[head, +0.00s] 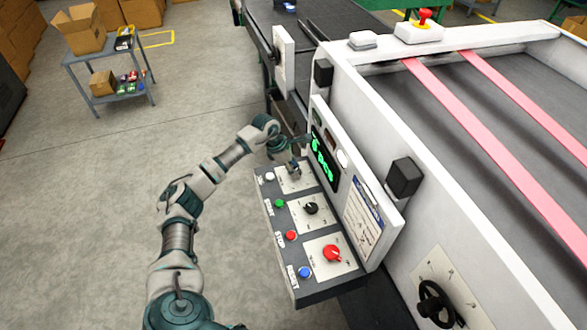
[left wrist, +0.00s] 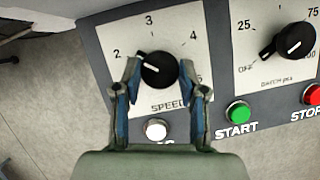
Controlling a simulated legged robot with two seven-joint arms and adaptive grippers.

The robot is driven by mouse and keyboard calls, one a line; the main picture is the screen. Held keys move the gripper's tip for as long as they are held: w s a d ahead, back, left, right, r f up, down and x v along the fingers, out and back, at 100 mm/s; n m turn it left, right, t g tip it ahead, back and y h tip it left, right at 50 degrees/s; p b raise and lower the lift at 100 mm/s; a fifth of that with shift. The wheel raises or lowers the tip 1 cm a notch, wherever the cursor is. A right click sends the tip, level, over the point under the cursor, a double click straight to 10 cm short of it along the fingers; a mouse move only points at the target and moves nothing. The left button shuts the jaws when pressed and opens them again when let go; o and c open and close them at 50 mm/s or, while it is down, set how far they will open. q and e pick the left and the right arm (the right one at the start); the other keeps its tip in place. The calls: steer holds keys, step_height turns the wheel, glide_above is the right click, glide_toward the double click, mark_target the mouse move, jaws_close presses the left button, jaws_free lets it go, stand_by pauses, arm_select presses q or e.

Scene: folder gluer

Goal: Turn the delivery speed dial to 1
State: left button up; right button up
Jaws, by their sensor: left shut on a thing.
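The black speed dial (left wrist: 160,72) sits on a white plate marked SPEED, with 2, 3 and 4 visible around it in the left wrist view. Its white pointer mark faces up and left, about toward the 2. The 1 is not visible. My left gripper (left wrist: 160,80) is shut on the dial, one finger on each side. In the head view my left gripper (head: 293,168) is at the far end of the control panel (head: 318,288) and mostly hides the dial. My right gripper is not in view.
Close by are a white button (left wrist: 156,129), a green START button (left wrist: 238,113), a red STOP button (head: 291,236) and a blue button (head: 304,272). A black batch dial (head: 311,208) and a red knob (head: 332,253) sit nearer. A green display (head: 323,160) stands behind.

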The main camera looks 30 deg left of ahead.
arm_select(q)
steer(key=o, duration=1.1)
steer(key=shift+s+f, duration=0.15)
steer(key=shift+f, duration=0.35)
steer(key=shift+o, duration=0.2)
steer(key=shift+w+a, duration=0.1)
steer(key=shift+w, duration=0.15)
steer(key=v, duration=1.2)
steer(key=shift+w, duration=0.2)
